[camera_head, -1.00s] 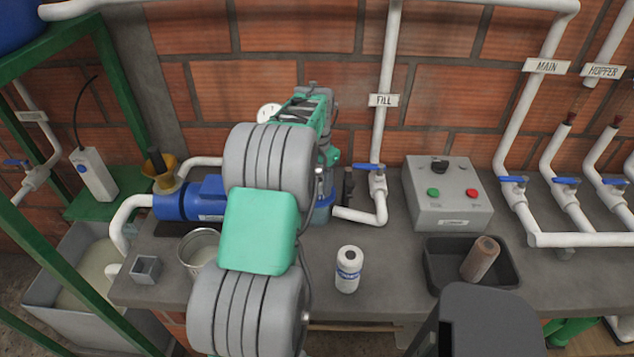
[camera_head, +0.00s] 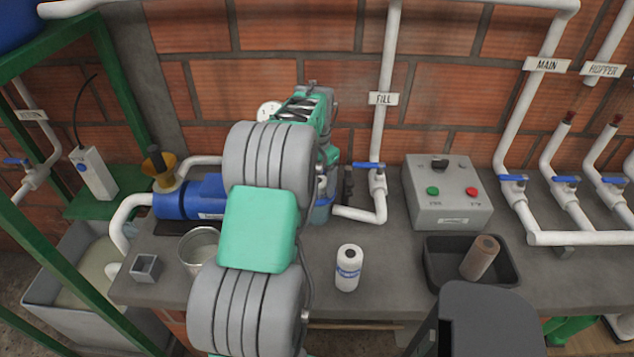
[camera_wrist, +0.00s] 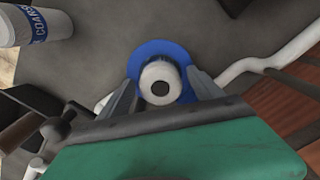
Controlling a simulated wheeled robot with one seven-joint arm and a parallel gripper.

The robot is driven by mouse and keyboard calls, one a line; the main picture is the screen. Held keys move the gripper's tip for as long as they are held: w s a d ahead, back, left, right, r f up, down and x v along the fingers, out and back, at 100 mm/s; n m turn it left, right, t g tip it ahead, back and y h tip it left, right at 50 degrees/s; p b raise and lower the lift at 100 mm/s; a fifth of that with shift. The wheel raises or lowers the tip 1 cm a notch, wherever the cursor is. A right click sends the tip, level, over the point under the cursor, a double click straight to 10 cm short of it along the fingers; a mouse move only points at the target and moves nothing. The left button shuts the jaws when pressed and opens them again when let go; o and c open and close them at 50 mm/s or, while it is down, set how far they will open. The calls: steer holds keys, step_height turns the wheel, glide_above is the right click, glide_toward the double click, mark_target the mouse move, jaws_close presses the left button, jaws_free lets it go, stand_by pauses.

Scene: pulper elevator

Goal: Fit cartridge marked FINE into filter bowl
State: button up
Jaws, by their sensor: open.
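The blue filter bowl (camera_wrist: 176,51) is seen from above in the wrist view, and part of it shows behind my arm in the head view (camera_head: 322,207). A white cartridge (camera_wrist: 171,74) with a dark centre hole is upright inside its rim. No label on this cartridge can be seen. My gripper (camera_wrist: 160,80) is open, its fingers on either side of the cartridge; I cannot tell if they touch it. Another white cartridge (camera_head: 348,268) stands on the bench; its blue band reads COARSE in the wrist view (camera_wrist: 36,26).
A black tray (camera_head: 436,285) with a brown cartridge (camera_head: 481,258) lies right on the bench. A grey control box (camera_head: 449,200) and valved pipes stand behind. The fill pipe (camera_head: 382,205) runs close right of the bowl. A metal pail (camera_head: 200,242) and small square cup (camera_head: 146,268) are left.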

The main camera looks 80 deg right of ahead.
step_height(320, 180, up, 12)
steer(key=b, duration=0.1)
steer(key=w+a+r+n+h, duration=0.15)
steer(key=w+a+n, duration=0.75)
steer(key=w+a, duration=1.2)
steer(key=w+a+f+n+t, duration=0.1)
steer(key=w+a+n, duration=0.3)
steer(key=a, duration=0.8)
steer(key=w+a+f+n+t, duration=0.15)
steer(key=a+n, duration=0.35)
steer(key=a, duration=0.6)
steer(key=s+a+f+n, duration=0.2)
steer(key=a, duration=0.3)
steer(key=s+a+f+n+t+y, duration=0.1)
steer(key=a+f+n, duration=0.1)
steer(key=a, duration=0.2)
steer(key=shift+s+a+n, duration=0.4)
steer(key=shift+y, duration=0.25)
steer(key=shift+c, duration=0.2)
